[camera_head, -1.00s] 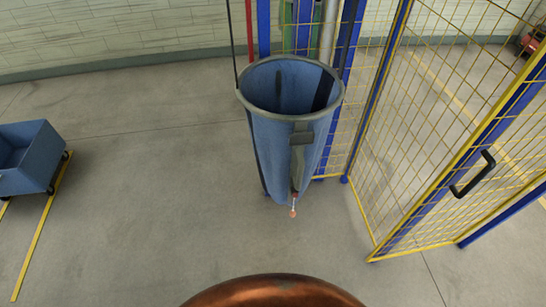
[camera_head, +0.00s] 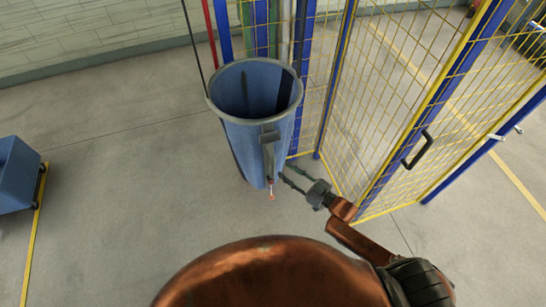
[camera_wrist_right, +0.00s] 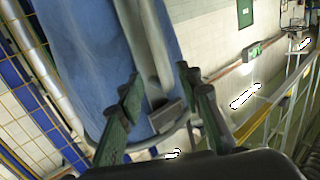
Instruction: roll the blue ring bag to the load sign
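The blue ring bag (camera_head: 245,135) hangs upright in the head view, its round grey rim open at the top and a dark line rising from the rim. A grey strap runs down its front to a small reddish tip (camera_head: 271,194). My right gripper (camera_head: 283,173) is beside the bag's lower right side. In the right wrist view its green fingers (camera_wrist_right: 160,78) are apart, with the blue bag (camera_wrist_right: 95,60) close in front; I cannot tell whether they touch it. My left gripper is not in view. I cannot make out which sign is the load sign.
A yellow mesh fence (camera_head: 385,95) with blue posts and a black handle (camera_head: 417,150) stands at the right. A blue cart (camera_head: 15,175) stands at the left by a yellow floor line. The floor between is clear. Green wall signs (camera_wrist_right: 252,50) show in the wrist view.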

